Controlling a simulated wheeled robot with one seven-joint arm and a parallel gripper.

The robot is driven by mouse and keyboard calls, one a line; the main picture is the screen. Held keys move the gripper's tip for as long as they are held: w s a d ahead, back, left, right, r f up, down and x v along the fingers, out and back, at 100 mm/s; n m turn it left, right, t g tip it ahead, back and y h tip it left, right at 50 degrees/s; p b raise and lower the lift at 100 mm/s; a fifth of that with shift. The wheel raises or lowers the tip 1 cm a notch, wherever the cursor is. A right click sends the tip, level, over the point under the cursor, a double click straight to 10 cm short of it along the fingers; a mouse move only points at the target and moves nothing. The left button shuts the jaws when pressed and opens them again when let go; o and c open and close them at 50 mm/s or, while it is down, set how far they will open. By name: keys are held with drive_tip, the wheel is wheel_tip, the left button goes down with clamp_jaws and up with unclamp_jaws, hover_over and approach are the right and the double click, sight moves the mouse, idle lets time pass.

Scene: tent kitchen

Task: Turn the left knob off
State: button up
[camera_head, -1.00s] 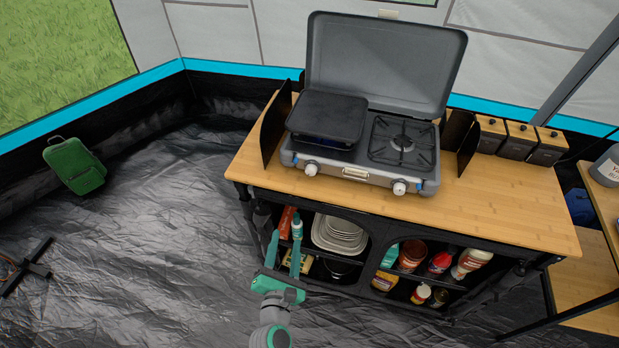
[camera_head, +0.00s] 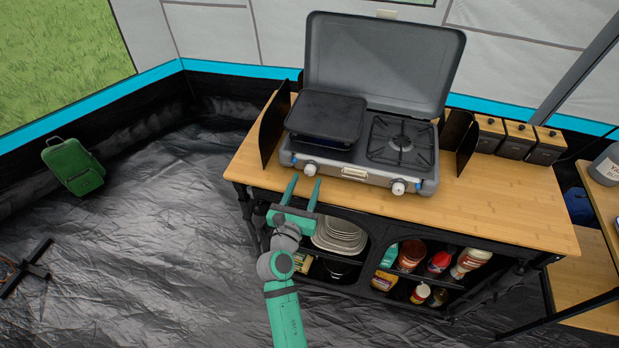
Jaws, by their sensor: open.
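A grey camping stove (camera_head: 352,171) with its lid raised stands on a wooden table. Its left knob (camera_head: 310,169) is white with a blue part and sits on the front panel below the black griddle. The right knob (camera_head: 398,187) is at the front right, below the open burner. A little blue shows under the griddle's front edge. My green gripper (camera_head: 303,188) is open and empty, with its two fingers pointing up towards the stove. In the picture its fingertips are just below the left knob; I cannot tell whether they touch anything.
The table's front edge (camera_head: 400,220) lies beside my gripper, with shelves of plates (camera_head: 340,236) and bottles below. Wind guards (camera_head: 270,138) flank the stove. Black boxes with wooden tops (camera_head: 518,140) stand at right. The floor at left is mostly clear.

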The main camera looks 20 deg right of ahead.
sight(310, 170)
drive_tip(key=shift+x, duration=1.3)
drive_tip(key=shift+c, duration=0.4)
